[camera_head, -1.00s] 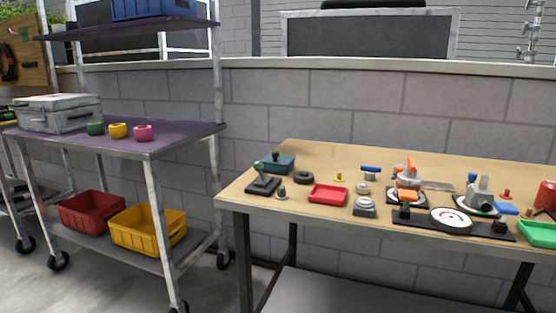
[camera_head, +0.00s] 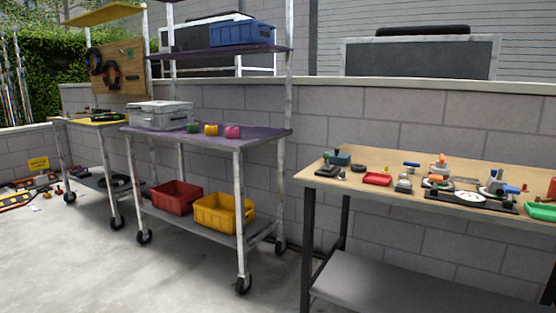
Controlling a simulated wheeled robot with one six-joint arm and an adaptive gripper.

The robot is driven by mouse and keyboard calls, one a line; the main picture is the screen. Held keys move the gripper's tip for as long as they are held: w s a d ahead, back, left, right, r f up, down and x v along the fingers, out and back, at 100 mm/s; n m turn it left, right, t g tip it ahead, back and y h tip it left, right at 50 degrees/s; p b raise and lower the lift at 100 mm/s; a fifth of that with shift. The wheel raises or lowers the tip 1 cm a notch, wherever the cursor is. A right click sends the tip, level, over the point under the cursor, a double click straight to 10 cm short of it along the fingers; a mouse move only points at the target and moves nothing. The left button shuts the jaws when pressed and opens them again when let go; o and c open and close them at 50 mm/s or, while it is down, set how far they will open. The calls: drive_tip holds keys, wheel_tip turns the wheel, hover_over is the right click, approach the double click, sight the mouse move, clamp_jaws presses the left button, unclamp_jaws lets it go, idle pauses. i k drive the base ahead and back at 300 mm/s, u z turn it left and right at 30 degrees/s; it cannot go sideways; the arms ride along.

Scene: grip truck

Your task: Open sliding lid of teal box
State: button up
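The teal box (camera_head: 341,158) is small and dark teal. It stands near the back left corner of the wooden workbench (camera_head: 400,159), with a dark knob-like part at its top left. Its lid looks closed, but the box is too small here to be sure. A joystick-like device on a dark base (camera_head: 328,169) stands just in front of it. My gripper is not in view.
A red tray (camera_head: 377,179) lies on the bench. Concrete floor in front is clear.

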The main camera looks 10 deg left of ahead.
sight(336, 154)
drive_tip(key=z, duration=0.9)
drive_tip(key=k, duration=0.2)
drive_tip(key=u, duration=1.8)
drive_tip(key=i, duration=0.9)
drive_tip(key=z, duration=0.8)
drive_tip(key=i, duration=0.7)
drive_tip(key=z, duration=0.65)
